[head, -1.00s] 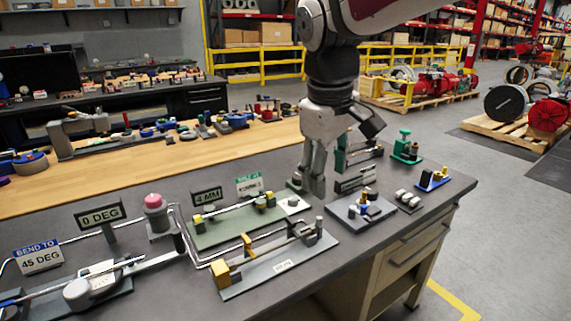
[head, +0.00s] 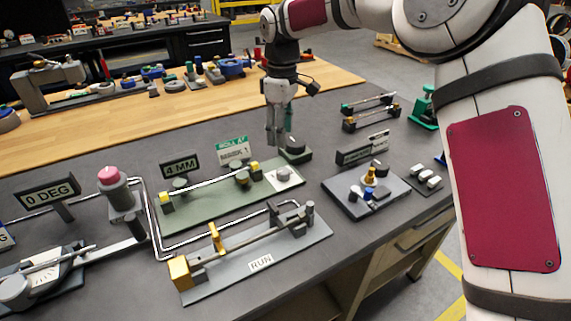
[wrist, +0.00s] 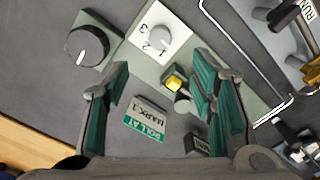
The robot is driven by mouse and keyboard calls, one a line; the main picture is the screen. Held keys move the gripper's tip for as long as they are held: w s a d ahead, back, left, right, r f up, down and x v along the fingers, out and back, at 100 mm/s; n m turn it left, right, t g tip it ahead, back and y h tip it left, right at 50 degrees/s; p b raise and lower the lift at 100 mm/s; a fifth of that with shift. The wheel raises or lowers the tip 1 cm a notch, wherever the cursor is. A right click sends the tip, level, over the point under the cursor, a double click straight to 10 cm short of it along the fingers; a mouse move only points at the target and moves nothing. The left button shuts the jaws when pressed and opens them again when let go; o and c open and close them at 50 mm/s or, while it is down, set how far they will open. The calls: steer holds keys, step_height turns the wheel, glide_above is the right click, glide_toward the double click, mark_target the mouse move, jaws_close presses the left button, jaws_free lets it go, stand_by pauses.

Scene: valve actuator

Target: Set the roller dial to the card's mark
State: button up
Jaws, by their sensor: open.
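The card (head: 233,149) reads "ROLL AT MARK 1" and stands behind the green baseplate; it shows upside down in the wrist view (wrist: 146,118). The roller dial (head: 284,174) is a grey knob on a white plate at the baseplate's right end. In the wrist view the dial (wrist: 157,38) has the numbers 1, 2 and 3 beside it; I cannot tell which its pointer meets. My gripper (head: 277,142) points down behind the dial, beside a separate black knob (head: 295,149). In the wrist view my gripper (wrist: 160,72) is open and empty, apart from both knobs.
The black knob (wrist: 87,45) has a white pointer line and its own green base. A grey plate labelled RUN (head: 262,263) lies in front, with a bent tube (head: 155,225) beside it. A "4 MM" sign (head: 180,166) stands left of the card. A plate with small fittings (head: 350,190) lies right.

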mark_target(283, 170)
step_height(283, 170, down, 12)
steer(key=shift+r+p, duration=0.1)
steer(key=shift+p, duration=0.3)
steer(key=c, duration=1.1)
